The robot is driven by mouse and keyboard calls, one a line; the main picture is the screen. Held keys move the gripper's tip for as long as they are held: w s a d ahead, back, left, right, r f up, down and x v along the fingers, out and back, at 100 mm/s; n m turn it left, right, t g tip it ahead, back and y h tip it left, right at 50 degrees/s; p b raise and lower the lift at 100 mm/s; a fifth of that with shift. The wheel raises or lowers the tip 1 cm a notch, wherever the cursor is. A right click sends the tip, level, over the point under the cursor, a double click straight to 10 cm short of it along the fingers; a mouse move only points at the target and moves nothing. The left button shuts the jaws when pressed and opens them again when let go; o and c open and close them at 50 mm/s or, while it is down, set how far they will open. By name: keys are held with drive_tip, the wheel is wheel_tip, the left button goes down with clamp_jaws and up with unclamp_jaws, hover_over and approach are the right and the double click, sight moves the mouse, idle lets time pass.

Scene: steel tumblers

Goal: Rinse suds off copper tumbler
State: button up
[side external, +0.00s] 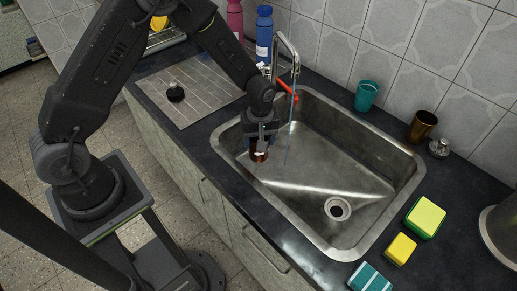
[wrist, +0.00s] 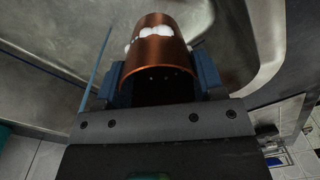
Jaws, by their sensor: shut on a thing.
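The copper tumbler (wrist: 162,52) is between the two fingers of my gripper (wrist: 159,80) in the wrist view. White suds (wrist: 158,31) cling to it near its far end. In the side external view my gripper (side external: 261,138) is shut on the tumbler (side external: 259,156) over the left part of the steel sink (side external: 335,170). A thin stream of water (side external: 290,130) falls from the tap (side external: 291,50), to the right of the tumbler and apart from it. The stream also shows as a thin blue line in the wrist view (wrist: 97,66).
A teal tumbler (side external: 366,95), a brown tumbler (side external: 422,125) and a small steel item (side external: 439,147) stand behind the sink. Sponges (side external: 426,217) lie on the right counter. Bottles (side external: 264,35) stand by the tap. The sink floor is clear around the drain (side external: 337,208).

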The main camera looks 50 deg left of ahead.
drive_tip(key=s+r+m+t, duration=0.2)
drive_tip(key=r+m+t, duration=0.1)
drive_tip(key=r+m, duration=0.25)
drive_tip(key=s+r+m+t, duration=0.2)
drive_tip(key=r+m, duration=0.2)
drive_tip(key=r, duration=0.3)
wheel_tip(320, 180, down, 5)
drive_tip(key=d+t, duration=0.1)
drive_tip(key=w+d+f, duration=0.2)
drive_tip(key=w, duration=1.2)
drive_tip(key=shift+w+f+h, duration=0.15)
drive_tip(key=shift+f+h, duration=0.05)
drive_tip(key=shift+h, duration=0.2)
drive_tip(key=shift+d+n, duration=0.1)
drive_tip(key=shift+n, duration=0.15)
drive_tip(key=shift+d, duration=0.15)
idle(0.4)
drive_tip(key=shift+d, duration=0.45)
